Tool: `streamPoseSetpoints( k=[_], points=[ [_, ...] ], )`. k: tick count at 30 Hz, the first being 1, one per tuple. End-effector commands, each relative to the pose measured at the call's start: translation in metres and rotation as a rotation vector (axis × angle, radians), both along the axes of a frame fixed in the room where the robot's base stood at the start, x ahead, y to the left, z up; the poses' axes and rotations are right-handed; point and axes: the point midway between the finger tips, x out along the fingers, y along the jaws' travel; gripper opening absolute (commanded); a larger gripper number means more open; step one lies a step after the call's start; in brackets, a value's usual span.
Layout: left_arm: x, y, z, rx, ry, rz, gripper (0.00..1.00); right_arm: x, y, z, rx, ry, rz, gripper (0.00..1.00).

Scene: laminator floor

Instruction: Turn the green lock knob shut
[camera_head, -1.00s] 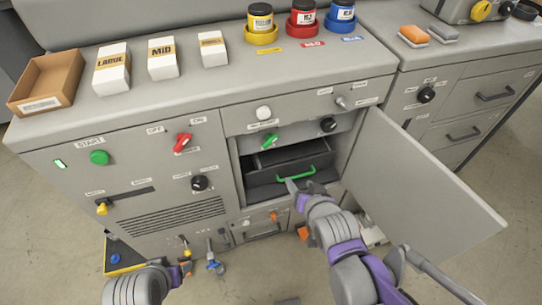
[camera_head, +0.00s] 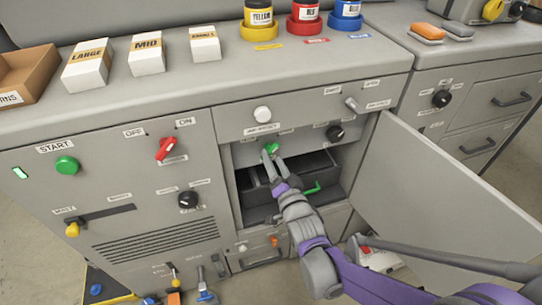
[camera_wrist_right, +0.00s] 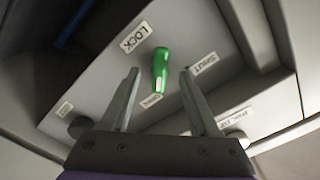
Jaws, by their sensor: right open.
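The green lock knob (camera_head: 271,149) is on the panel above the open compartment. In the right wrist view the knob (camera_wrist_right: 161,68) stands between the labels LOCK (camera_wrist_right: 136,37) and SHUT (camera_wrist_right: 204,63). Its white-marked end points down toward a small label that I cannot read clearly. My right gripper (camera_wrist_right: 160,75) is open, with one finger on each side of the knob's lower part in that view; I see no clear contact. In the head view the right gripper (camera_head: 272,160) is just below the knob and partly covers it. My left gripper is not in view.
The cabinet door (camera_head: 420,190) stands open at the right of my right arm. A dark drawer (camera_head: 315,165) with a green handle (camera_head: 318,188) sits in the compartment below. A black knob (camera_head: 335,133) and a white knob (camera_head: 262,114) are close by.

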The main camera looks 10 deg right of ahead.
Motion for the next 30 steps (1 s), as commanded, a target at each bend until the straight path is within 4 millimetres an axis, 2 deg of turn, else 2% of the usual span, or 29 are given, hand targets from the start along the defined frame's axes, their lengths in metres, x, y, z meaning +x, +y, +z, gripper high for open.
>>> streamPoseSetpoints(
  k=[3,6,16,17,26,27,30],
  points=[
    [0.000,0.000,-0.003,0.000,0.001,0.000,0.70,0.016,0.002,-0.001,0.000,0.000,0.000,0.61],
    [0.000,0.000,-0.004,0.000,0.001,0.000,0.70,0.023,0.002,0.000,0.000,0.000,0.000,0.61],
    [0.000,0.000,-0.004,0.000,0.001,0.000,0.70,0.027,0.002,0.000,0.000,0.000,0.000,0.61],
    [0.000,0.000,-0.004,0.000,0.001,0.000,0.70,0.027,0.002,0.000,0.000,0.000,0.000,0.58],
    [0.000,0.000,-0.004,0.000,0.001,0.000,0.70,0.027,0.002,0.000,0.000,0.001,-0.001,0.04],
    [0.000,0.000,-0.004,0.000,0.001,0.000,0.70,0.027,0.002,0.000,0.000,0.001,-0.001,0.00],
    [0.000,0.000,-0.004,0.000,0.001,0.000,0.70,0.027,0.002,0.000,0.000,0.001,-0.001,0.00]
  ],
)
